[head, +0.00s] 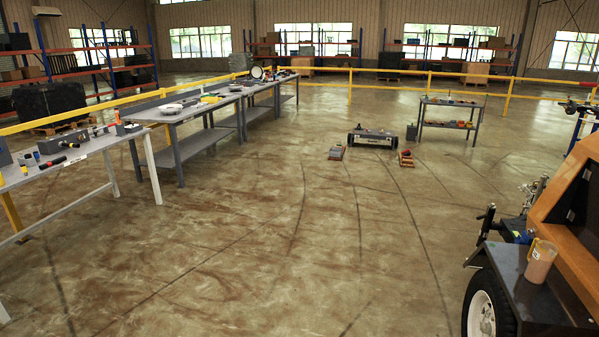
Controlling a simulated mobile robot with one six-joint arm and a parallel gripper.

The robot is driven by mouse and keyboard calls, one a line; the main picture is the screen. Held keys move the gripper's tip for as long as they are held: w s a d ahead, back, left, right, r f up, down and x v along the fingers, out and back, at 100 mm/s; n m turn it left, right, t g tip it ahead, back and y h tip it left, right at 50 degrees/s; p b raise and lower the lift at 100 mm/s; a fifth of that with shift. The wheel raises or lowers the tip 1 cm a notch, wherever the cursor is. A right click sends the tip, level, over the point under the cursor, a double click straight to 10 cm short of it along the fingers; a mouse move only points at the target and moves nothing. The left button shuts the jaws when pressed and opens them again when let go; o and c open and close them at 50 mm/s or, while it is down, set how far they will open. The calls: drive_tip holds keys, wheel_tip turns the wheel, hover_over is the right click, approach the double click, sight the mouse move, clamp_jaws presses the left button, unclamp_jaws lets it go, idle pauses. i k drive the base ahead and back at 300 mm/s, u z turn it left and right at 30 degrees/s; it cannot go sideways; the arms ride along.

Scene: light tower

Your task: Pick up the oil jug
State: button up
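The oil jug (541,261) is a see-through jug with brownish-orange contents and a yellow piece at its top. It stands upright on the dark fender (522,292) of the orange light tower trailer (575,215), at the lower right of the head view. A small blue item (524,237) lies on the trailer just behind the jug. My gripper is not in view, and no part of my arm shows near the jug.
The trailer's wheel (484,312) and a black-handled jack (487,218) stick out left of the fender. A long grey workbench (185,113) with tools runs along the left. A low cart (372,137) and a small table (449,112) stand farther back. The middle floor is clear.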

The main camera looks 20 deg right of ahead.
sight(542, 253)
drive_tip(key=u, duration=0.1)
drive_tip(key=i, duration=1.85)
drive_tip(key=z, duration=0.6)
drive_tip(key=i, duration=0.75)
drive_tip(key=z, duration=0.85)
drive_tip(key=i, duration=0.55)
drive_tip(key=z, duration=0.2)
